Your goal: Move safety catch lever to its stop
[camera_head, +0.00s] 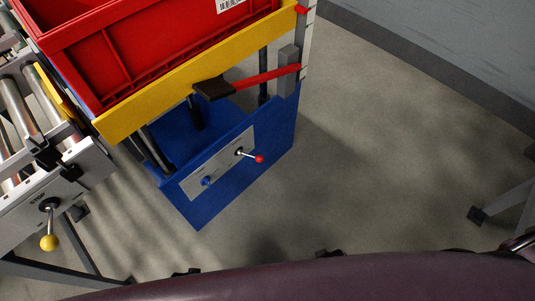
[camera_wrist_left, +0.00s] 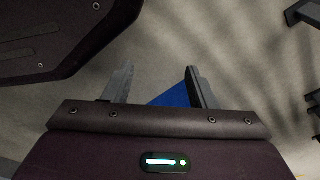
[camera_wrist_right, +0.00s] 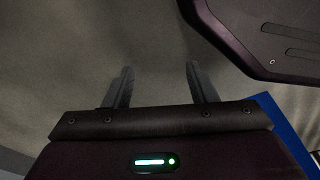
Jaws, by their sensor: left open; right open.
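Several levers show in the head view, and I cannot tell for sure which is the safety catch. A red lever (camera_head: 265,77) with a flat black grip (camera_head: 214,89) runs leftward from a grey block (camera_head: 288,70) on the lift's corner post. A small red-knobbed lever (camera_head: 252,156) sticks out rightward from the panel on the blue base. A yellow-knobbed lever (camera_head: 49,226) hangs down from the conveyor's side plate. My left gripper (camera_wrist_left: 160,68) and right gripper (camera_wrist_right: 158,67) are open and empty, apart from all levers. Neither gripper shows in the head view.
A red crate (camera_head: 140,55) sits on the lift behind a yellow rail (camera_head: 160,86), above the blue base (camera_head: 245,180). A roller conveyor (camera_head: 78,178) stands at the left. A wall (camera_head: 470,40) stands behind.

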